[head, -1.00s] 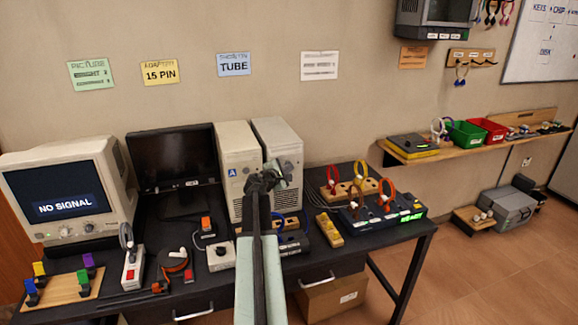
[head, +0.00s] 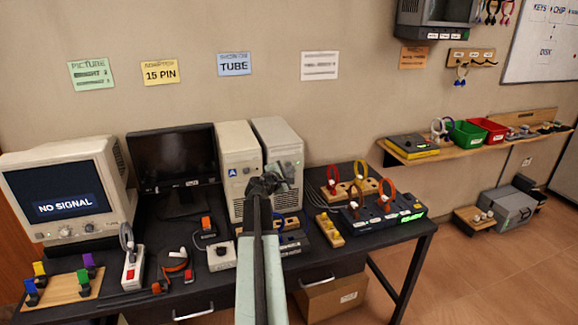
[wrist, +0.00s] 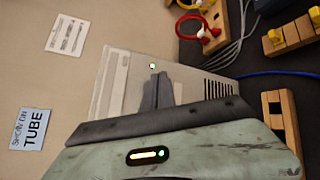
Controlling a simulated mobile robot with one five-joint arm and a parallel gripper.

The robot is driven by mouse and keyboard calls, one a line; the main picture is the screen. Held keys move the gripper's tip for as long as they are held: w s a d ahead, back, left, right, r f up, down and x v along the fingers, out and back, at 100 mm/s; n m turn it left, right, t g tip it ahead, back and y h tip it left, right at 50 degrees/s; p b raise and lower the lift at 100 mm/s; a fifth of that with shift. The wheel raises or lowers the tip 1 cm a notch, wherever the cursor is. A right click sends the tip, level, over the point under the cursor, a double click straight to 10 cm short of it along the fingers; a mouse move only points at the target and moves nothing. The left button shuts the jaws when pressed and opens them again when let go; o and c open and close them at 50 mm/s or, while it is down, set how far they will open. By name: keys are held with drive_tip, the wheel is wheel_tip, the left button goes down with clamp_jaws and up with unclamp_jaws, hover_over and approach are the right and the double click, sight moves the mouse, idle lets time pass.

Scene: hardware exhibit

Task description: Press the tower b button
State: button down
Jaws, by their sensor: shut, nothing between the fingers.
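Tower B is the right-hand beige computer tower (head: 277,131), standing upright on the black desk. It also fills the middle of the wrist view (wrist: 205,78). A small green-lit square button (wrist: 152,66) shows on its front. My gripper (head: 273,179) is in front of the tower and hides part of its lower front. In the wrist view the dark fingers (wrist: 157,80) are together and empty, with their tips just below the lit square in the picture. I cannot tell whether they touch the tower. Its letter label is not visible.
Tower A (head: 237,150), with a blue "A" label, stands close on the left. A dark monitor (head: 172,158) and a CRT reading "NO SIGNAL" (head: 64,190) stand further left. Cable racks and a dark box with a green display (head: 385,221) are at right.

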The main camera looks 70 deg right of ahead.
drive_tip(key=s+a, duration=0.1)
drive_tip(key=a, duration=0.1)
drive_tip(key=s+a, duration=0.2)
drive_tip(key=shift+s, duration=0.15)
